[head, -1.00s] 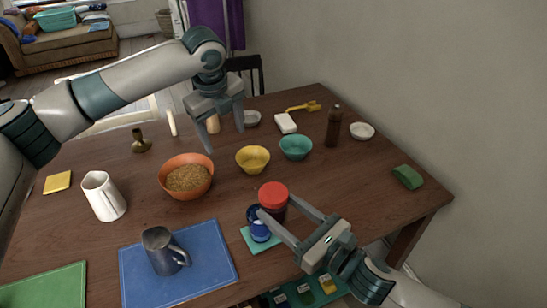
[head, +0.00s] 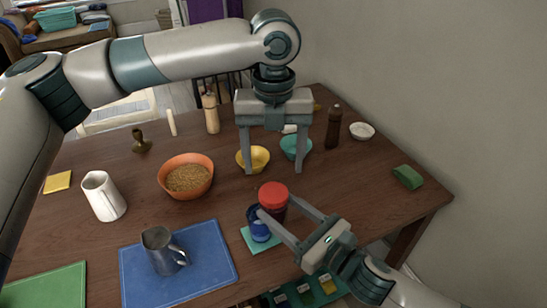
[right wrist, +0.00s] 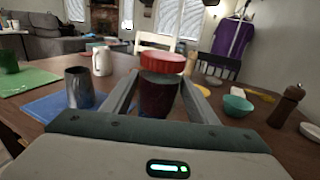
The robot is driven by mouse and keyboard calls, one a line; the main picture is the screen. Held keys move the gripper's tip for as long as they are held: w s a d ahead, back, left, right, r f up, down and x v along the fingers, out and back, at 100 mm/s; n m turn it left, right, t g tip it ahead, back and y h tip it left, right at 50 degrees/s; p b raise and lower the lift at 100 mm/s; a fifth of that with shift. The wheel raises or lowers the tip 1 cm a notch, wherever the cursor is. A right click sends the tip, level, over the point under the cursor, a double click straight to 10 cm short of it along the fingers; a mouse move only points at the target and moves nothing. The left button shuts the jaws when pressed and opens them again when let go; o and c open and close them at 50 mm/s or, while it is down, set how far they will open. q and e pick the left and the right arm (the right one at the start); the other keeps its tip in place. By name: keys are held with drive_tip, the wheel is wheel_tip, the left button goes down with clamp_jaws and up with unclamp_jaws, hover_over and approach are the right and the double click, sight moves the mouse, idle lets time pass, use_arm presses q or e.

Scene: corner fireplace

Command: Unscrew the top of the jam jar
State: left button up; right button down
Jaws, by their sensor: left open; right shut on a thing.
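The jam jar (head: 276,212) is dark with a red lid (head: 273,195) and stands upright on the table near its front right. It also shows in the right wrist view (right wrist: 158,98), with the red lid (right wrist: 164,63) on top. My right gripper (head: 277,208) is shut on the jar's body, a finger on each side below the lid. My left gripper (head: 273,172) is open and empty, fingers pointing down. In the head view it appears just above and behind the red lid, apart from it.
A blue jar (head: 257,224) on a teal mat (head: 262,246) stands close to the jam jar. Yellow (head: 254,160) and teal (head: 297,147) bowls and an orange bowl (head: 187,176) are behind. A metal mug (head: 160,251) stands on a blue mat (head: 213,263). The right side is mostly clear.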

sight(273, 192)
use_arm(q)
drive_tip(key=shift+f, duration=0.1)
drive_tip(key=shift+f, duration=3.9)
